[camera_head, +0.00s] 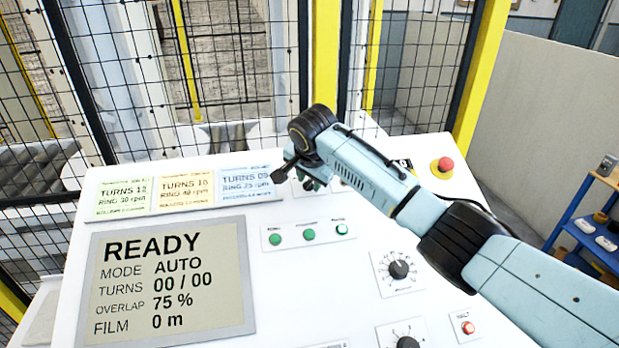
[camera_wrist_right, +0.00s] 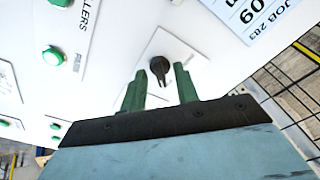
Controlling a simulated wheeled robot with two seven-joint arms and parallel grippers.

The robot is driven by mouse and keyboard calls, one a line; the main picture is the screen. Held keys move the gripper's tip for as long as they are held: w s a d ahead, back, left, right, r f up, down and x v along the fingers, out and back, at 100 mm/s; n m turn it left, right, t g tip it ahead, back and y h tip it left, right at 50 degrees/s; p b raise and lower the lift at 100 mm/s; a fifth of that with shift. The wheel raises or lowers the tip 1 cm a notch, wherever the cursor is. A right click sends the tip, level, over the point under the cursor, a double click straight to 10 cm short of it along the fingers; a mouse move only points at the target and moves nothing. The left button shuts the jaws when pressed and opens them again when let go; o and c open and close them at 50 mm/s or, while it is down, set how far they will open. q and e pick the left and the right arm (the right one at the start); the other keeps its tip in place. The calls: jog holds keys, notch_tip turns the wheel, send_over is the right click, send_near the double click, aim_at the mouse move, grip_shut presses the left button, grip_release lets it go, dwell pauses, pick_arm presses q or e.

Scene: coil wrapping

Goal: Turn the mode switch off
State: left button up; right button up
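A black rotary switch knob (camera_wrist_right: 159,68) sits on a pale plate on the white panel; its label is not readable, so I cannot confirm that it is the mode switch. My right gripper (camera_head: 314,181) is over the panel's upper middle. In the right wrist view, its two green fingers are apart, one on each side of the knob, with no visible grip on it. In the head view my gripper and wrist largely hide this knob. The panel display (camera_head: 172,280) reads READY, MODE AUTO. My left gripper is not in view.
The white panel (camera_head: 300,275) carries three green buttons (camera_head: 309,235), a dial (camera_head: 399,269) and a red mushroom button (camera_head: 445,165). Job cards (camera_head: 186,192) lie left of my gripper. A wire fence with yellow posts (camera_head: 326,55) stands behind. A blue shelf (camera_head: 580,235) is at right.

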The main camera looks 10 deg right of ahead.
jog(key=shift+c, duration=0.2)
grip_shut()
jog(key=shift+n, duration=0.3)
jog(key=n, duration=0.3)
jog(key=shift+n, duration=0.3)
jog(key=shift+r+n+y, duration=0.1)
jog(key=shift+n+y, duration=0.3)
jog(key=shift+n, duration=1.9)
jog(key=shift+o, duration=0.2)
grip_release()
